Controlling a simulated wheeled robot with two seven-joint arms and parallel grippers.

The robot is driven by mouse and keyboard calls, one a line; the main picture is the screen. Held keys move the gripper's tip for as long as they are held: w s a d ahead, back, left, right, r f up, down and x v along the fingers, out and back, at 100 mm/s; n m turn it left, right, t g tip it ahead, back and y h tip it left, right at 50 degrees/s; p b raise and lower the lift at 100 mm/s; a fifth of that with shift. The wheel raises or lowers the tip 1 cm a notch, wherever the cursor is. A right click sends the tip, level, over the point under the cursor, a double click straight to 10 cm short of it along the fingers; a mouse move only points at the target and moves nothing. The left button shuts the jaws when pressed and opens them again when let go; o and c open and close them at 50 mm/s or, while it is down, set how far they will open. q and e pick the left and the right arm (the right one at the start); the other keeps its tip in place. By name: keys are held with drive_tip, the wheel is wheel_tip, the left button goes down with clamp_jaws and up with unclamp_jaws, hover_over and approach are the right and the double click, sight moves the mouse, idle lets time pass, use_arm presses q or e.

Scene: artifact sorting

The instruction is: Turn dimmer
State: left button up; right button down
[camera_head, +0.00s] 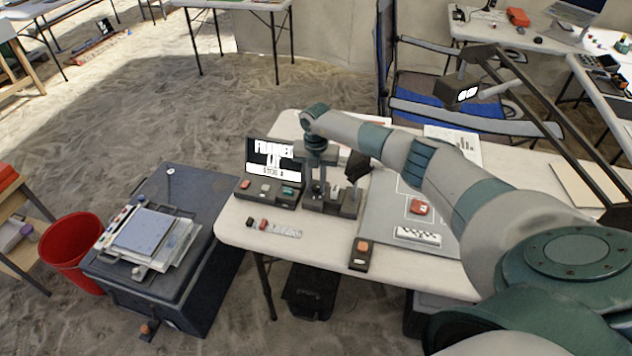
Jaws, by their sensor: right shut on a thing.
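A dark control box (347,209), apparently the dimmer's, stands on the white table. My right arm reaches in from the right, and my right gripper (317,189) points down onto the box's left part. It is shut on what seems to be the dimmer knob; the fingers hide the knob itself. My left gripper is out of view.
A small switch box (360,257) with an orange button lies at the table's front edge. A grey mat (381,222) carries a red block (419,207) and a scale card (417,236). A lamp head (462,92) hangs at upper right. A dark case (195,290) stands left.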

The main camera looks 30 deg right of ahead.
sight(316, 186)
drive_tip(key=shift+m, duration=0.4)
drive_tip(key=c, duration=1.5)
unclamp_jaws()
drive_tip(key=shift+c, duration=0.2)
drive_tip(key=shift+r, duration=0.1)
wheel_tip(316, 186, up, 17)
drive_tip(key=b, duration=0.4)
drive_tip(key=shift+r, duration=0.15)
